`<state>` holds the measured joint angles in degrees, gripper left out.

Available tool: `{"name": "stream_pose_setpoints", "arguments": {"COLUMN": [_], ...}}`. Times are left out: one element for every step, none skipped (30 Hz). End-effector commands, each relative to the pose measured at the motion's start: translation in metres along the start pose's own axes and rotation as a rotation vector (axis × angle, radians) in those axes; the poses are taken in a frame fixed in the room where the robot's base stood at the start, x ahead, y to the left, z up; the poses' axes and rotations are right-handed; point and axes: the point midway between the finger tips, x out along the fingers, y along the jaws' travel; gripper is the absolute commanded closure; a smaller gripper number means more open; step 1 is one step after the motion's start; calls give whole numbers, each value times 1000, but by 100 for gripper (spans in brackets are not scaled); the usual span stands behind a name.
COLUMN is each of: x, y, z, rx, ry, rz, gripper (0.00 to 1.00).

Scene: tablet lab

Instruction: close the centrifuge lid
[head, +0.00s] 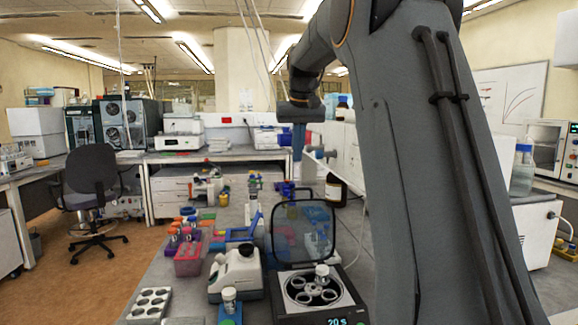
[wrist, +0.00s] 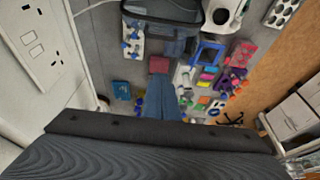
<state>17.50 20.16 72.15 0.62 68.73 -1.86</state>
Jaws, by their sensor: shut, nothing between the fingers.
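The centrifuge (head: 349,301) is a dark box with a round rotor bowl and a lit display, at the bottom middle of the head view. Its see-through, dark-rimmed lid (head: 333,232) stands open, nearly upright at the back of the body. A white-capped tube stands in the rotor (head: 322,275). The lid also shows at the top of the wrist view (wrist: 160,22). My gripper (head: 298,152) has blue fingers, is shut and empty, and points down above the bench beyond the lid, apart from it. The fingers also show in the wrist view (wrist: 160,84).
A white bench device (head: 236,272) stands just left of the centrifuge. A tube on a blue block (head: 230,305) and a white well rack (head: 150,303) are in front. Pink racks (head: 188,262) are farther left. A brown bottle (head: 336,190) stands behind the lid to the right.

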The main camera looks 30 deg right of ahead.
Motion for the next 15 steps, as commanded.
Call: {"name": "stream_pose_setpoints", "arguments": {"x": [7,12,19,25,31,39,44,50,59,64,70,78,84,89,82], "y": [5,6,8,9,9,10,10,10,10,9,9,9,9,9,9], "z": [1,1,1,1,1,2,1,1,1,2,1,1,1,1,7], "rx": [6,8,10,11,12,12,12,12,12,12,11,11,11,11,11], "ry": [-2,-4,-4,-4,-4,-5,-4,-4,-4,-4,-4,-4,-3,-3,1], "rz": [2,3,4,4,4,4,4,4,4,4,4,4,4,4,4], "gripper": [100,100,100,100,100,100,100,100,100,100,100,100,100,100,100]}}
